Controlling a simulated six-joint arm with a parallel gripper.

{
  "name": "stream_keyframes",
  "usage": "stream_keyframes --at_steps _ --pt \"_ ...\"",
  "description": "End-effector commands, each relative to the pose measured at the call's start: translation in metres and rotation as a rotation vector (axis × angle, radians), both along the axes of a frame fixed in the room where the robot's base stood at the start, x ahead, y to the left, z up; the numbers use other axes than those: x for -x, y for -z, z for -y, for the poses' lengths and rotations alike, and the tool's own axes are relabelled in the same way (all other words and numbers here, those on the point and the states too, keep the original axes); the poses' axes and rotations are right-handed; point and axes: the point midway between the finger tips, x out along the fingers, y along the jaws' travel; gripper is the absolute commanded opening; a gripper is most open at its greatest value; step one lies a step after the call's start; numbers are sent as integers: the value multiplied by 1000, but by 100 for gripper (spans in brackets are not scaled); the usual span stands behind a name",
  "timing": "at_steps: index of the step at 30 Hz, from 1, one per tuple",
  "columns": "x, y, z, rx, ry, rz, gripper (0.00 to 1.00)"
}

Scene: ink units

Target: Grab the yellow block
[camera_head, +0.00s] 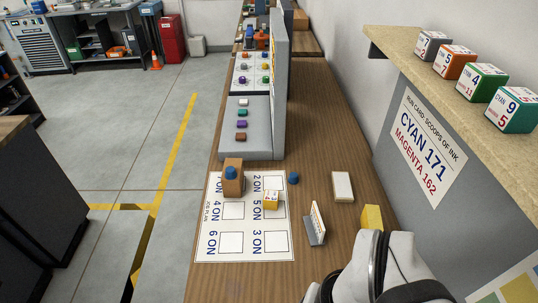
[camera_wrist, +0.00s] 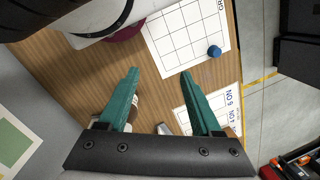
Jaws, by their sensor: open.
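A small yellow block (camera_head: 271,200) with a white printed top sits on the numbered mat (camera_head: 213,243) in the head view. A plain yellow piece (camera_head: 372,217) also shows at the right of the table, beside my white arm, which may hide part of it. My gripper (camera_wrist: 160,74) is open in the wrist view, with its two teal fingers apart and nothing between their tips. No yellow block is visible in the wrist view. My fingertips are not visible in the head view.
On the table are a brown block with a blue top (camera_head: 232,178), a blue knob (camera_head: 293,178), a white block (camera_head: 342,186) and a tilted card (camera_head: 315,224). Coloured printed cubes line the shelf (camera_head: 400,46) at right. A gridded sheet (camera_wrist: 178,40) lies below my gripper.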

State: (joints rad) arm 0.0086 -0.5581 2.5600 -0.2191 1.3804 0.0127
Motion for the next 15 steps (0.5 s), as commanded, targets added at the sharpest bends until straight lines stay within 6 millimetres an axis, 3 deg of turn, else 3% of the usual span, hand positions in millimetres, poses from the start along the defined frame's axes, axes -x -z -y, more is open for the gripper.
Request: stream_keyframes --at_steps 1,4,5,12,14,15 --pt "0 0 0 0 0 0 73" --pt "0 0 0 0 0 0 91" --pt "0 0 0 0 0 0 92" --pt "0 0 0 0 -1 1 92" --pt "-9 3 -2 -4 -12 17 92" --pt "-22 7 -6 -8 -31 46 92"
